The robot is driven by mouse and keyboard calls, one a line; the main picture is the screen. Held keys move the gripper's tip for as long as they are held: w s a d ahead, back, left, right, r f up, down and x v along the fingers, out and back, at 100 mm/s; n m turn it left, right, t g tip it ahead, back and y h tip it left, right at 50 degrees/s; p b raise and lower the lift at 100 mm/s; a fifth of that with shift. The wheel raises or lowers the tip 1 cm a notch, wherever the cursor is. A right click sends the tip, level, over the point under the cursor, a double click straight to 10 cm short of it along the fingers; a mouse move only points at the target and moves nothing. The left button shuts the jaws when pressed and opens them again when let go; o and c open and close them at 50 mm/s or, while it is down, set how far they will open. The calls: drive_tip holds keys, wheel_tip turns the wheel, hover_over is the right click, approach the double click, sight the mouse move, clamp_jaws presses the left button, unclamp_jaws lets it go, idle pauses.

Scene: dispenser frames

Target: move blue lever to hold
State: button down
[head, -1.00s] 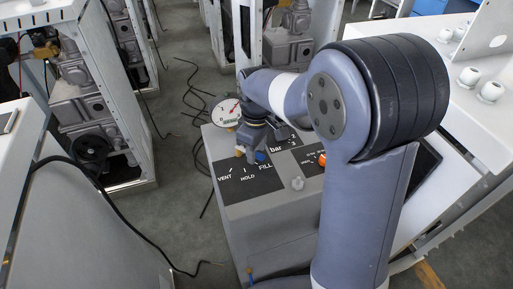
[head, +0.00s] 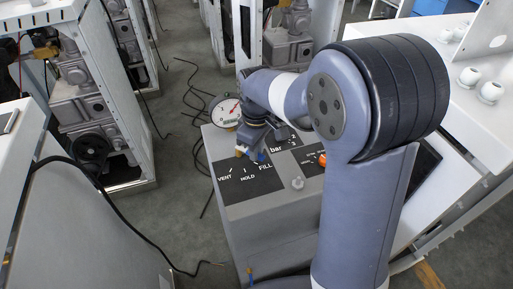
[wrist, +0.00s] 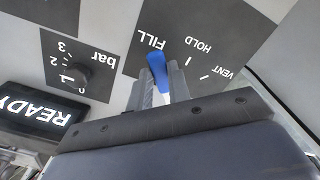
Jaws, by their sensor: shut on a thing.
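The blue lever (wrist: 156,66) stands on the dark panel (wrist: 222,45) marked FILL, HOLD and VENT. In the wrist view its blue end lies by the FILL mark, apart from the HOLD and VENT marks. My gripper (wrist: 162,86) is shut on the lever, with a grey finger on either side of it. In the head view my gripper (head: 251,150) is over the far edge of the dark panel (head: 258,184). Only a small bit of the blue lever (head: 262,157) shows there, near FILL; the gripper hides the rest.
A black bar knob (wrist: 75,74) and a READY screen (wrist: 38,117) are beside the lever panel. A round gauge (head: 226,111) stands behind my gripper. An orange control (head: 322,159) and a pale knob (head: 297,183) are on the console top. Cables lie on the floor.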

drive_tip(key=m, duration=0.2)
drive_tip(key=s+a+m+p, duration=0.1)
drive_tip(key=shift+s+a+m, duration=0.2)
drive_tip(key=shift+m, duration=0.2)
drive_tip(key=shift+s+a+m+p, duration=0.2)
drive_tip(key=shift+a+m, duration=0.3)
drive_tip(key=shift+m, duration=0.5)
drive_tip(key=shift+s+a+m+p, duration=0.1)
drive_tip(key=shift+s+a+m, duration=0.25)
drive_tip(key=shift+m, duration=0.65)
drive_tip(key=shift+w+a, duration=0.1)
drive_tip(key=c, duration=1.3)
unclamp_jaws()
wheel_tip(320, 180, up, 11)
drive_tip(key=shift+f, duration=0.1)
